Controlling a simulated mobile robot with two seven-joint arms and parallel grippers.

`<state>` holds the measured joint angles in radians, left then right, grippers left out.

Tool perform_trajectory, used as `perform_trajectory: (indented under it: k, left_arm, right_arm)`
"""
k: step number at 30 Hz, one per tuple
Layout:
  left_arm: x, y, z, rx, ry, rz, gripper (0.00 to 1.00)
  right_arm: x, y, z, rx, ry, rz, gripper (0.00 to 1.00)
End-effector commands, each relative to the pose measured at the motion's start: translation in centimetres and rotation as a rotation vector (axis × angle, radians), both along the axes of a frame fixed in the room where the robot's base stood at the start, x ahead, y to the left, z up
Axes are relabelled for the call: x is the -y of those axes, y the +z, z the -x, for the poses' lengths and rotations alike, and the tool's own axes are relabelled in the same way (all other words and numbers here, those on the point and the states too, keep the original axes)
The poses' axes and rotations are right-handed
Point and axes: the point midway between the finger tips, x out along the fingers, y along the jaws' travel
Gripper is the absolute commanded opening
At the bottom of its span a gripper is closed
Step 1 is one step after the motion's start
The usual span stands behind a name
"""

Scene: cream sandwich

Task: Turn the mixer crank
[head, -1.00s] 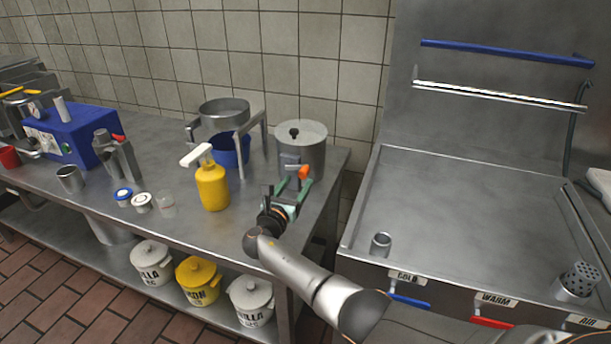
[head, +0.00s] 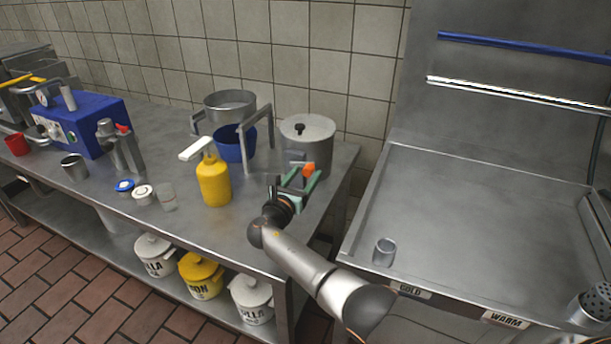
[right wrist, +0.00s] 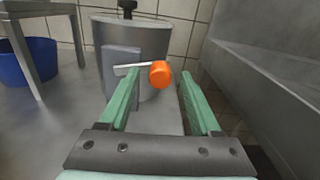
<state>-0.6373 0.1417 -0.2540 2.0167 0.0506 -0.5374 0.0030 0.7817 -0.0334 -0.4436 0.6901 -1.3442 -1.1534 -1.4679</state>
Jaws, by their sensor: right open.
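The mixer is a grey metal pot (head: 308,136) with a dark lid knob, at the right end of the steel table. Its crank ends in an orange knob (head: 308,169) on the near side. In the right wrist view the orange knob (right wrist: 160,74) sits on a thin metal rod, with the pot (right wrist: 135,50) behind it. My right gripper (head: 295,179) is open, its green fingers pointing at the pot. In the right wrist view the knob appears between the fingertips (right wrist: 158,80); I cannot tell whether it lies within their reach. My left gripper is not in view.
A yellow pump bottle (head: 214,182), a blue bucket (head: 232,147) under a strainer stand (head: 264,112), and small jars stand left on the table (head: 150,222). A blue machine (head: 85,125) is farther left. A steel sink (head: 480,220) lies right.

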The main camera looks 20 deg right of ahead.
Motion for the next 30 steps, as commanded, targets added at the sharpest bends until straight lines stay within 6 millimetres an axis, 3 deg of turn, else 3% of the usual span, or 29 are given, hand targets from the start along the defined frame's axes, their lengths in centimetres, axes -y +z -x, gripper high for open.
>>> perform_trajectory:
  k: [3,20,30]
  left_arm:
    - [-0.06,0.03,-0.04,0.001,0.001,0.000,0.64]
    - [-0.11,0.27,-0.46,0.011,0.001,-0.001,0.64]
    - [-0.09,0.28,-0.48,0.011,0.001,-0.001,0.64]
  right_arm:
    - [-0.02,0.01,-0.01,0.000,0.000,0.000,0.64]
    - [-0.01,-0.01,0.00,0.000,0.000,0.000,0.01]
    - [-0.01,-0.01,-0.01,0.000,0.001,0.000,0.00]
